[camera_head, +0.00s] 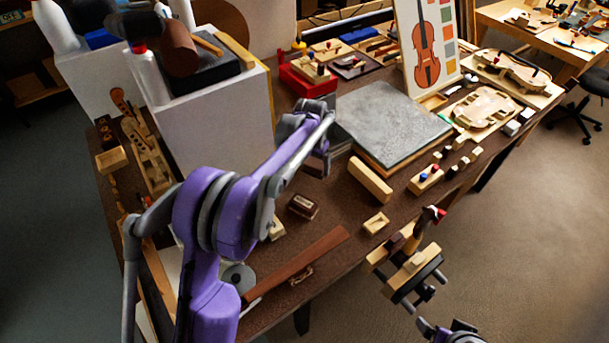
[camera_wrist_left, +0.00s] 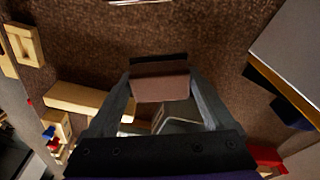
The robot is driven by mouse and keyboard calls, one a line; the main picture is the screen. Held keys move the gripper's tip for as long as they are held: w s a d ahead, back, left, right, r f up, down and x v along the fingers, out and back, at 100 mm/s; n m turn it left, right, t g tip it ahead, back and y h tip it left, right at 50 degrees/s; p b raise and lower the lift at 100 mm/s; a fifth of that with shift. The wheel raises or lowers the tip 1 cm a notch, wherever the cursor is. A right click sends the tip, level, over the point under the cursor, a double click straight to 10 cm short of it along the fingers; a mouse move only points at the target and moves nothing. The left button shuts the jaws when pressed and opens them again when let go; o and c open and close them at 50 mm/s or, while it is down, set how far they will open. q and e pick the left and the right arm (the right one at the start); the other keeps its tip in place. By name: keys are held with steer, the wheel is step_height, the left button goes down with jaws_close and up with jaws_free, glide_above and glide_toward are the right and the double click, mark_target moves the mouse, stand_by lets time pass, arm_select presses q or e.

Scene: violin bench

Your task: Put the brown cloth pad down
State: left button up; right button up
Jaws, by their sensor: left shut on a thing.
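The brown cloth pad (camera_wrist_left: 160,88) is a small brown piece between the fingertips of my left gripper (camera_wrist_left: 162,84) in the left wrist view. The gripper is shut on it, above the dark brown bench top. In the head view my left gripper (camera_head: 319,163) is over the bench, left of the grey slab; the pad is not clearly visible there. Whether the pad touches the bench, I cannot tell. My right arm shows only in part at the bottom right, and its jaw state is unclear.
A grey slab (camera_head: 392,122) on a wooden base lies right of my left gripper. A white box (camera_head: 215,125) stands at its left. A wooden block (camera_head: 371,180) and a small dark box (camera_head: 303,206) lie nearby. A wooden vise (camera_head: 414,268) projects at the front edge.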

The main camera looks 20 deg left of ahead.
arm_select(q)
steer(key=w+a+r+m+b, duration=0.1)
steer(key=w+a+r+b, duration=0.1)
steer(key=w+a, duration=0.3)
steer(key=shift+a+r, duration=0.35)
steer(key=shift+a, duration=0.1)
arm_select(e)
steer(key=f, duration=0.3)
steer(key=shift+s+f, duration=0.1)
steer(key=shift+s, duration=0.1)
arm_select(q)
steer(key=shift+w, duration=0.1)
step_height(320, 180, down, 10)
steer(key=shift+r+b, duration=0.15)
steer(key=shift+b, duration=0.15)
arm_select(e)
steer(key=shift+f, duration=0.2)
steer(key=shift+f, duration=0.1)
arm_select(q)
steer(key=shift+f+b, duration=0.4)
steer(key=shift+f, duration=0.15)
arm_select(e)
steer(key=shift+s+f, duration=0.1)
steer(key=shift+f, duration=0.2)
arm_select(q)
steer(key=o, duration=1.2)
steer(key=shift+d+f, duration=0.1)
